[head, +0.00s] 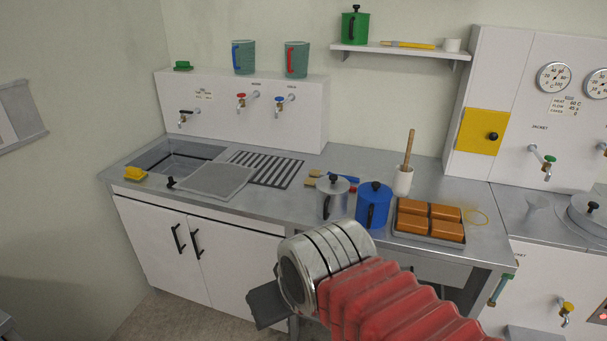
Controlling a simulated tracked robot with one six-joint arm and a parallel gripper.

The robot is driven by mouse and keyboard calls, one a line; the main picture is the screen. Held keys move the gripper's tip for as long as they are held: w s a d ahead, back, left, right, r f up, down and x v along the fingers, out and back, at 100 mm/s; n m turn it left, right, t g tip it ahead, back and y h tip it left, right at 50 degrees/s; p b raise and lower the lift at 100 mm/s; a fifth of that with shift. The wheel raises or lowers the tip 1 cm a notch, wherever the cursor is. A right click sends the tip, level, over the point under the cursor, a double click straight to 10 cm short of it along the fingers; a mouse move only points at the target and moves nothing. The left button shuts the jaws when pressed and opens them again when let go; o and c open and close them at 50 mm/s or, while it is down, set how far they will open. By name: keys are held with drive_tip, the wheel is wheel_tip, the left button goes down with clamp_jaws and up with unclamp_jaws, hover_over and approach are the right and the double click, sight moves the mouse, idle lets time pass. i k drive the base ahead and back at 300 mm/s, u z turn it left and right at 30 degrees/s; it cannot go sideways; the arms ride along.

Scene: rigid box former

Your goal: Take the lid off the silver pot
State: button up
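The silver pot (331,207) stands upright on the grey counter. Its lid (331,187) is on top and has a black knob. A dark handle shows on the pot's side. A blue pot (376,211) with its own lid and black knob stands close to its right. My gripper (264,307) shows only as a dark grey part at the lower left of my silver wrist. It is in the foreground, apart from the pot. Its fingertips are hidden, and I cannot see whether it is open.
A tray (428,239) of brown blocks and a white pot (403,181) holding a wooden-handled tool stand to the right. A blue-handled tool (343,177) lies behind the silver pot. The sink (172,158) and drain grid are left. A shelf (400,50) hangs above.

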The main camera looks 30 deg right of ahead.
sight(334, 185)
drive_tip(key=z, duration=0.05)
drive_tip(key=i, duration=1.25)
drive_tip(key=z, duration=0.35)
